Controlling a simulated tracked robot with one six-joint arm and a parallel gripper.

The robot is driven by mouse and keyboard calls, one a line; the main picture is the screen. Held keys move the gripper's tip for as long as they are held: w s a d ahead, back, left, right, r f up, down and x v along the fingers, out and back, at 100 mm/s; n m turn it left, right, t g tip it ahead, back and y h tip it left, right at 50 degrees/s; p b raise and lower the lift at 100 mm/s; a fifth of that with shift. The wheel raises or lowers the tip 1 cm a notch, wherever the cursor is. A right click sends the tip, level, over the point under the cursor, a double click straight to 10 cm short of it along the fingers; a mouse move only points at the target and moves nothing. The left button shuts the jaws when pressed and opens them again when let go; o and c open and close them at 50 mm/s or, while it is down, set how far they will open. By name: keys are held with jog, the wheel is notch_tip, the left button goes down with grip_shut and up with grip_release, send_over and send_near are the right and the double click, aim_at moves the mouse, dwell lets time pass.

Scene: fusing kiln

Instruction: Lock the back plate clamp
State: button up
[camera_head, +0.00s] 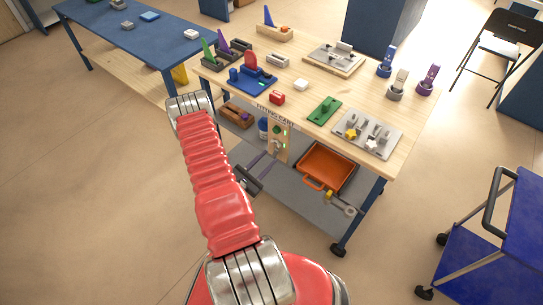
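A grey metal plate (322,55) lies at the back of the wooden cart top. A small grey clamp-like part (344,46) stands on it; whether it is locked is too small to tell. A second grey plate (385,146) lies at the front right, with upright grey parts and yellow and white star-shaped pieces. My red arm rises from the bottom, left of the cart. What looks like my gripper (262,166) shows low beside the arm, by the lower shelf, well away from the back plate. Its two long dark fingers look apart with nothing between them.
An orange tray (325,168) sits below. A blue trolley (503,240) stands right; a blue table (140,40) stands left.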

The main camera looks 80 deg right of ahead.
aim_at(275, 152)
jog(key=shift+x, duration=1.8)
jog(key=shift+c, duration=0.6)
grip_shut()
